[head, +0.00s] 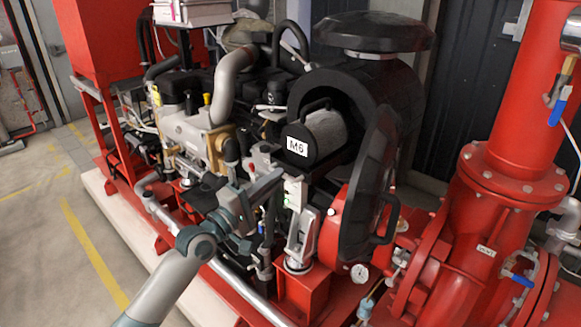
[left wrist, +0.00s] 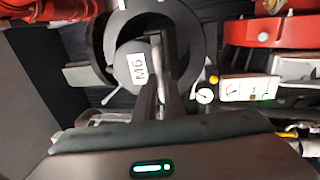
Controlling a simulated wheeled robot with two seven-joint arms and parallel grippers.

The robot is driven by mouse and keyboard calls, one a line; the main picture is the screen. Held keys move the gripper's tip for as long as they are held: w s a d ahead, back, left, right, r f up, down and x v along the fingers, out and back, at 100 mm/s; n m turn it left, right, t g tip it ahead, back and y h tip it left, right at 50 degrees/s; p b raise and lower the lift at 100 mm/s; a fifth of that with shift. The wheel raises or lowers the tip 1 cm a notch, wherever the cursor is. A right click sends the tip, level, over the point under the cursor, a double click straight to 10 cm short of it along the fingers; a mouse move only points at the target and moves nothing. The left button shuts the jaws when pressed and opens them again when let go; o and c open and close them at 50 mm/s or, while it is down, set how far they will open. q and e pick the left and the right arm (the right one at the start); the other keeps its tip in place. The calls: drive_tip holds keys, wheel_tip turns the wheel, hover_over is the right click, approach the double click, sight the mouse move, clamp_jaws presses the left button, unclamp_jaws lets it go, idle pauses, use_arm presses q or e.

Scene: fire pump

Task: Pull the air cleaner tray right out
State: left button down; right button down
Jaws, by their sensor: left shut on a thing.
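The air cleaner tray (head: 325,132) is a grey cylinder with a black front cap and a white "M6" label. It sits at the mouth of the round black housing (head: 378,95). The cap and label also show in the left wrist view (left wrist: 140,68). My left gripper (head: 278,178) comes in from the lower left, just below the cap in the head view. In the left wrist view its fingers (left wrist: 166,75) reach up beside the label. It is shut on the tray, though the contact itself is hard to make out. My right gripper is not in view.
The round black cover (head: 372,190) stands swung open to the right of the tray. Red pump pipes (head: 510,150) fill the right. Open floor lies at left.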

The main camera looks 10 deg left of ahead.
use_arm(q)
drive_tip(key=shift+v, duration=1.2)
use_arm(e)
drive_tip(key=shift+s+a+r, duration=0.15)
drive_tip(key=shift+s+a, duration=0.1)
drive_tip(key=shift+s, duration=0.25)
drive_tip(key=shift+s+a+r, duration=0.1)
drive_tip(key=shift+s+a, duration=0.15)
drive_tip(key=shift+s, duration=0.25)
use_arm(q)
drive_tip(key=c, duration=1.8)
unclamp_jaws()
drive_tip(key=shift+s+a, duration=0.1)
drive_tip(key=shift+c, duration=0.2)
drive_tip(key=shift+s+a+r, duration=0.1)
drive_tip(key=shift+s+r, duration=0.05)
drive_tip(key=shift+r, duration=0.05)
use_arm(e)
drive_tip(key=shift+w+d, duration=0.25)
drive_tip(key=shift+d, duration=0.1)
use_arm(q)
drive_tip(key=shift+f, duration=0.15)
